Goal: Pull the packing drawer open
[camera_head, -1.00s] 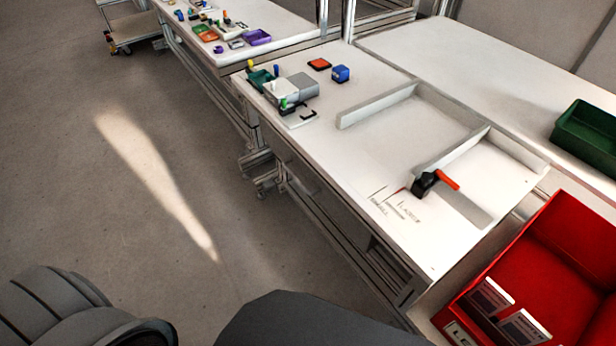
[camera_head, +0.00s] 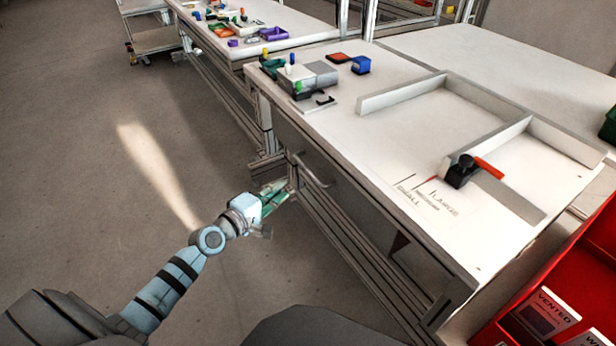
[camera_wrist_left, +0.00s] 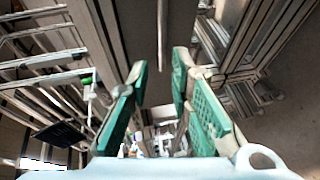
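The packing drawer (camera_head: 345,195) is a grey front under the white worktop, and it looks closed. Its bar handle (camera_head: 312,170) sticks out near the left end of the front. My left gripper (camera_head: 278,190) is just left of and below the handle, apart from it. In the left wrist view the green fingers of my left gripper (camera_wrist_left: 160,64) are spread with nothing between them. A thin bar (camera_wrist_left: 162,35) ahead of them looks like the handle. My right gripper is not in view.
The worktop (camera_head: 400,140) carries white divider walls (camera_head: 402,92), a black and red clamp (camera_head: 463,172) and small fixtures at its far left. A red bin (camera_head: 575,270) stands at the right. Open floor (camera_head: 90,190) lies to the left.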

